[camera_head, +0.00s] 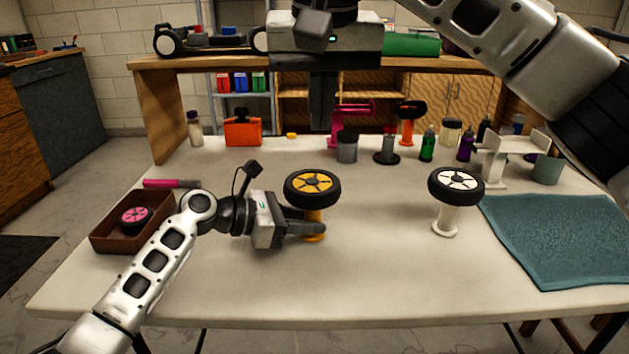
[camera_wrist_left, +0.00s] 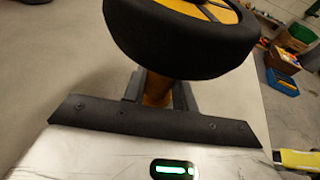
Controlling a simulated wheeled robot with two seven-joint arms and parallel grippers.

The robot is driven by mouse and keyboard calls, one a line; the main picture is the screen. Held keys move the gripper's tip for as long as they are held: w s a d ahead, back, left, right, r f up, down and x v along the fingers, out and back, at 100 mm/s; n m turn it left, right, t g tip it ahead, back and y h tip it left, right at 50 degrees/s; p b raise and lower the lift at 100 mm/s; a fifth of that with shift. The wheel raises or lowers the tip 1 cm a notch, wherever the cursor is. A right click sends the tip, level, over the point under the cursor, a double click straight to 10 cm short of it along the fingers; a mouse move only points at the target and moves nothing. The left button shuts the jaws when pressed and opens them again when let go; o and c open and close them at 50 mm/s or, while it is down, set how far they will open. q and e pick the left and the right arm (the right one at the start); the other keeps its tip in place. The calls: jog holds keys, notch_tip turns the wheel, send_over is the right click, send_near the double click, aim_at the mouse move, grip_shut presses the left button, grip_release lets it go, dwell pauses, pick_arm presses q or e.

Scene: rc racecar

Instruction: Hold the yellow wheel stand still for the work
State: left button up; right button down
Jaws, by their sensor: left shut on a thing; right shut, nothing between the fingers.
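The yellow wheel stand (camera_head: 313,236) stands upright near the middle of the table, with a black-tyred wheel with a yellow hub (camera_head: 312,187) on top. My left gripper (camera_head: 312,228) reaches in from the left and is shut on the stand's post below the wheel. In the left wrist view the yellow post (camera_wrist_left: 157,90) shows between the fingers, and the tyre (camera_wrist_left: 180,48) hides its upper part. My right gripper (camera_head: 322,118) is shut and empty, raised above the back of the table and pointing down.
A white stand (camera_head: 445,218) with a white-hubbed wheel stands to the right. A teal mat (camera_head: 560,240) lies at the right. A brown tray (camera_head: 105,236) holds a pink-hubbed wheel at the left. Bottles and jars line the back. The front of the table is clear.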

pick_arm(q)
jog(key=o, duration=1)
jog(key=v, duration=1.2)
jog(key=shift+r, duration=0.1)
